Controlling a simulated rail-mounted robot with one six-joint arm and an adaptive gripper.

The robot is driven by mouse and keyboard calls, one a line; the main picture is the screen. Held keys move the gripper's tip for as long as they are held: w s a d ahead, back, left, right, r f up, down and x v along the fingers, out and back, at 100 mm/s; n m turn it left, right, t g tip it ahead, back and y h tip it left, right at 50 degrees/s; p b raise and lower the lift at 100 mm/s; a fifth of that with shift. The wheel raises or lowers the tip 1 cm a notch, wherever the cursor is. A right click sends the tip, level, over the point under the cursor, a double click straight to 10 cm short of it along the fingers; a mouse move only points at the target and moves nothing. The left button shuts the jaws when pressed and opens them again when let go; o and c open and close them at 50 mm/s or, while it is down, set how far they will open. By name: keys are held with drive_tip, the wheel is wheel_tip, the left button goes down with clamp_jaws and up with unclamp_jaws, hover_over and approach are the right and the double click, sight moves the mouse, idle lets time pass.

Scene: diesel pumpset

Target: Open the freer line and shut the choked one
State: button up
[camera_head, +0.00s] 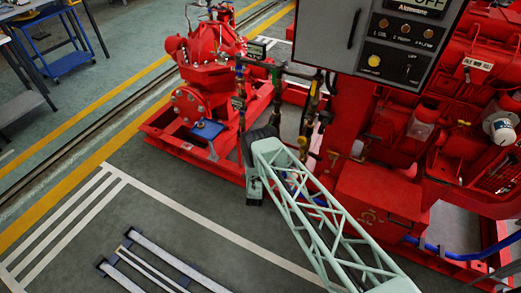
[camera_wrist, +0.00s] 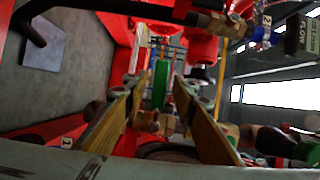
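In the wrist view, my gripper (camera_wrist: 159,90) has its two long tan-faced fingers spread apart. A green upright bar (camera_wrist: 160,84), perhaps a valve lever, shows between the fingertips with a gap on each side; I cannot tell how far beyond the tips it is. Brass fittings (camera_wrist: 150,122) lie beyond and between the fingers. A flow meter (camera_wrist: 304,38) and a blue fitting (camera_wrist: 262,36) tagged 2 are at upper right. A white tag 1 (camera_wrist: 67,142) is at lower left. In the head view, the pipework (camera_head: 312,105) stands behind my arm's end; valve positions and meter readings are too small to tell.
The red pump (camera_head: 208,50) is behind the pipework at left. The red engine (camera_head: 460,110) and grey control panel (camera_head: 385,45) are at right. A blue cart (camera_head: 65,60) stands far left. The floor at front left is clear except for low metal rails (camera_head: 150,268).

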drive_tip(key=shift+s, duration=0.15)
drive_tip(key=s, duration=1.1)
drive_tip(key=shift+s+a, duration=0.35)
drive_tip(key=shift+a, duration=0.1)
drive_tip(key=shift+r, duration=0.1)
idle(1.2)
